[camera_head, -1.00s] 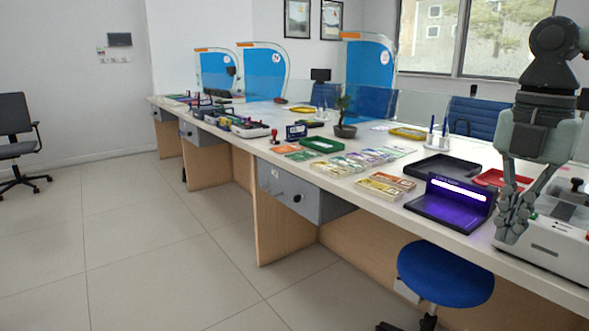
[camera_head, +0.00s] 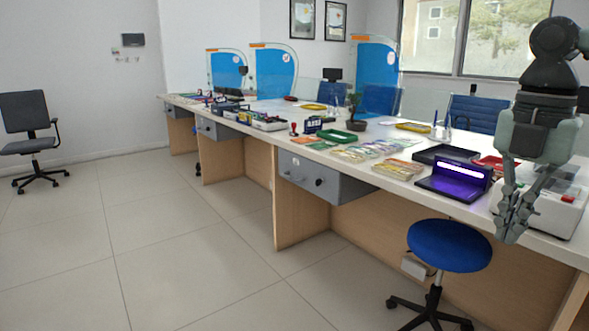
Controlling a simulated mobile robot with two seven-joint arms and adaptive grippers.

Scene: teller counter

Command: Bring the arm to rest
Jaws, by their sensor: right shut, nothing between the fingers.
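My right gripper (camera_head: 513,228) hangs fingers down at the right of the picture. It is shut with nothing between its fingers. It shows in front of the white counting machine (camera_head: 562,208) and the right end of the counter (camera_head: 478,213); I cannot tell the exact gap between them. The gripper hides part of the machine. My left gripper is not in view.
A purple-lit detector (camera_head: 455,182), a black tray (camera_head: 446,154) and banknote stacks (camera_head: 397,168) lie on the counter. A blue stool (camera_head: 449,245) stands in front of it. An office chair (camera_head: 29,128) stands far left. The floor (camera_head: 180,260) between is clear.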

